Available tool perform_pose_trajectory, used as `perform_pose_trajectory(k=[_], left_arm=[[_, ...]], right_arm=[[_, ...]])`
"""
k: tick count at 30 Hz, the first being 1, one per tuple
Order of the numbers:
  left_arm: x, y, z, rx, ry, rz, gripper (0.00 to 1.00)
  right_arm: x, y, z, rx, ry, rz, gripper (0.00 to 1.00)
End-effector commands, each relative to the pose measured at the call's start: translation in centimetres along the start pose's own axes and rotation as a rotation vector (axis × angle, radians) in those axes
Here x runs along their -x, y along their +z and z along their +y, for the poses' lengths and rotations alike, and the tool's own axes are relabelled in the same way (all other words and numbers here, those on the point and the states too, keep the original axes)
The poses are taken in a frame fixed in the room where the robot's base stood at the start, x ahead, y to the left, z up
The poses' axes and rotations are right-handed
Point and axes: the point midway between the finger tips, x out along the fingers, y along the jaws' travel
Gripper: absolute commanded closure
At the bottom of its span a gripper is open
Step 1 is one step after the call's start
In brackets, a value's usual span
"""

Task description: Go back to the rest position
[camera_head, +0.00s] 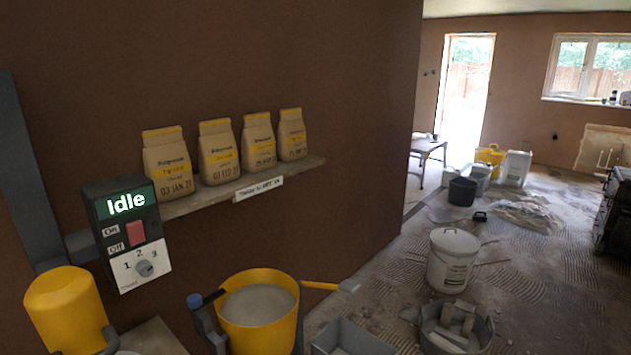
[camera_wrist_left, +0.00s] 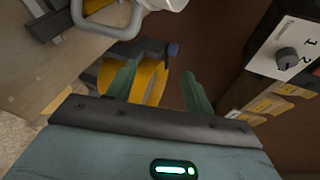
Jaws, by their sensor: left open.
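My left gripper (camera_wrist_left: 158,72) shows in the left wrist view as two teal fingers spread apart, with nothing held between them. A yellow bucket (camera_wrist_left: 148,88) lies beyond the fingers in that view; I cannot tell how far apart they are. In the head view the same yellow bucket (camera_head: 285,325) stands at the bottom centre, filled with grey material. Neither gripper shows in the head view. My right gripper is not in view.
A control box (camera_head: 127,230) reading "Idle" hangs on the brown wall, left of a shelf (camera_head: 222,195) with several bags (camera_head: 217,152). A yellow cylinder (camera_head: 66,308) stands at left. A white bucket (camera_head: 452,262) and a grey tub (camera_head: 455,330) stand on the floor at right.

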Motion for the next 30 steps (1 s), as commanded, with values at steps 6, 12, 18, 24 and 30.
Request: perform_pose_trajectory(k=[6,12,18,24,30], left_arm=[[6.2,0.7,11.8,0.336,0.235,0.187,0.48],[13.6,2.2,19.1,0.694,0.445,0.275,0.48],[20.2,4.1,22.6,1.026,0.605,0.288,0.48],[23.4,5.1,23.4,1.197,0.673,0.276,0.48],[23.7,5.2,23.5,1.221,0.681,0.274,0.48]], right_arm=[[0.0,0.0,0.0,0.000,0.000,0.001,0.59],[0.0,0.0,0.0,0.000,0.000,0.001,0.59],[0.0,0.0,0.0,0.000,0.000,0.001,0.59],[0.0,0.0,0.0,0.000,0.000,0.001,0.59],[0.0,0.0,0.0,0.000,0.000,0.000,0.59]])
